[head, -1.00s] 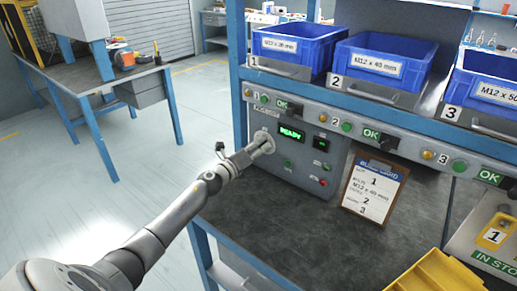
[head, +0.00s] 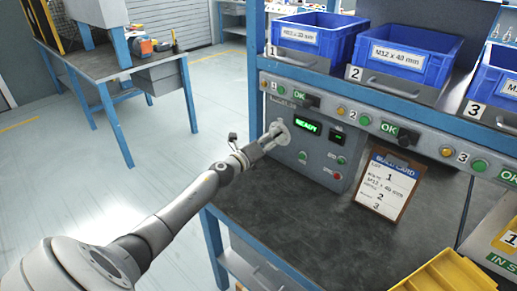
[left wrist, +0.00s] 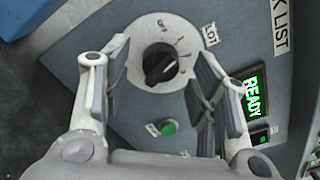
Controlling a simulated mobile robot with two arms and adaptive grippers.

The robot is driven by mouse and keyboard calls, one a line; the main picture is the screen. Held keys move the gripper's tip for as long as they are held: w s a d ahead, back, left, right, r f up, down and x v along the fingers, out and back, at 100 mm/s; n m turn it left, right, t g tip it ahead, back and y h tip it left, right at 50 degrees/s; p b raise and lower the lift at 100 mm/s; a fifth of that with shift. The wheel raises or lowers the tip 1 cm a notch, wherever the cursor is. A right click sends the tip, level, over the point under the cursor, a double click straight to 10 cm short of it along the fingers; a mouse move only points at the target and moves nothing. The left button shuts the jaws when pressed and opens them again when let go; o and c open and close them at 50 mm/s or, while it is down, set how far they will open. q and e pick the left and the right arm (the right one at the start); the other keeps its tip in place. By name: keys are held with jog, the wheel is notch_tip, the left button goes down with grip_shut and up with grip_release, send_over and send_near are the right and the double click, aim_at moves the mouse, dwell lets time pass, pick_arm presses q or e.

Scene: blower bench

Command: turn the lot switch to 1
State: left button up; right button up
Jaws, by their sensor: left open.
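The lot switch (left wrist: 160,66) is a black knob on a round white dial in the left wrist view. My left gripper (left wrist: 164,56) is open, with one finger on each side of the dial and a gap to the knob on both sides. In the head view the left gripper (head: 273,138) is in front of the dial (head: 281,130) and covers most of the switch. My right gripper is not in view.
A green READY display (head: 308,125) is right of the dial, and a green button (left wrist: 168,127) is close by. A build card (head: 386,185) leans on the panel. Blue bins (head: 410,55) stand above. A yellow tray (head: 445,272) is at front right. The bench middle is clear.

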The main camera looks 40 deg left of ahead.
pick_arm(q)
jog(key=s, duration=1.1)
jog(key=shift+a, duration=0.4)
